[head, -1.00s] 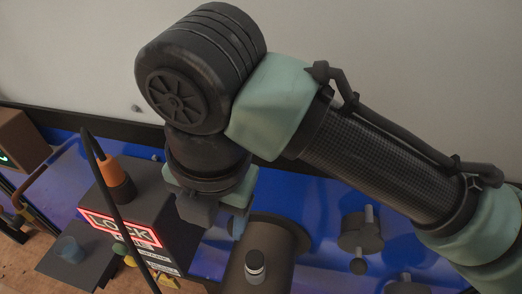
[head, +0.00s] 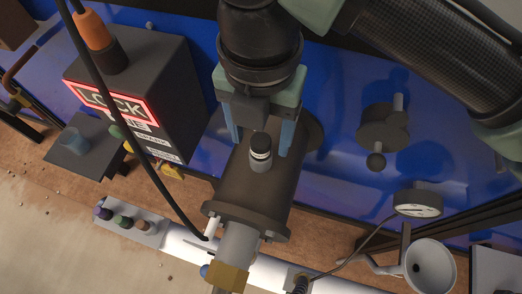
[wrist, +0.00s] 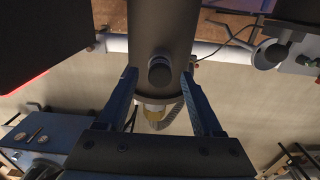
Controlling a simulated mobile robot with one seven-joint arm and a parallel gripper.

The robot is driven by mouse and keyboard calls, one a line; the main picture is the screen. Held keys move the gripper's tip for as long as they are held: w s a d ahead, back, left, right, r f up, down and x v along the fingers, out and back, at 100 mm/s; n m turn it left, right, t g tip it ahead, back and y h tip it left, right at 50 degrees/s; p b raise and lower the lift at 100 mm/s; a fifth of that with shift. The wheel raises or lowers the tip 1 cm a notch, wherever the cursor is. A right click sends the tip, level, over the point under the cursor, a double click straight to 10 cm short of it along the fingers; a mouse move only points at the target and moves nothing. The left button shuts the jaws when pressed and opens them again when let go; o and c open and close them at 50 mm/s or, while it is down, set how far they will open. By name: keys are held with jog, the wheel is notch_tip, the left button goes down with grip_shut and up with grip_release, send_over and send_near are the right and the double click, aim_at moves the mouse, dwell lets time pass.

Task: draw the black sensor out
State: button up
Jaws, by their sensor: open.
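The black sensor (head: 260,146) is a small upright cylinder with a black top, a pale band and a grey lower part. It stands in the top of a dark flanged pipe (head: 245,190). In the wrist view its round black top (wrist: 159,72) shows between the finger ends, against the pipe (wrist: 162,30). My gripper (head: 259,147) is open above the pipe, with one blue finger on each side of the sensor. The fingers look apart from it, and I cannot tell their exact height against it. The sensor's lower end is hidden in the pipe.
A dark box with a lit red LOCK sign (head: 112,103) and an orange-collared cable plug (head: 95,35) stands left. A black cable (head: 130,125) hangs in front of it. A round valve (head: 383,130) and a gauge (head: 418,204) are at right. Several coloured knobs (head: 122,220) sit at lower left.

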jog(key=shift+w+f+b, duration=0.1)
jog(key=shift+f+b, duration=0.2)
jog(key=shift+f, duration=0.65)
jog(key=shift+r, duration=0.1)
jog(key=shift+c, duration=0.3)
grip_shut()
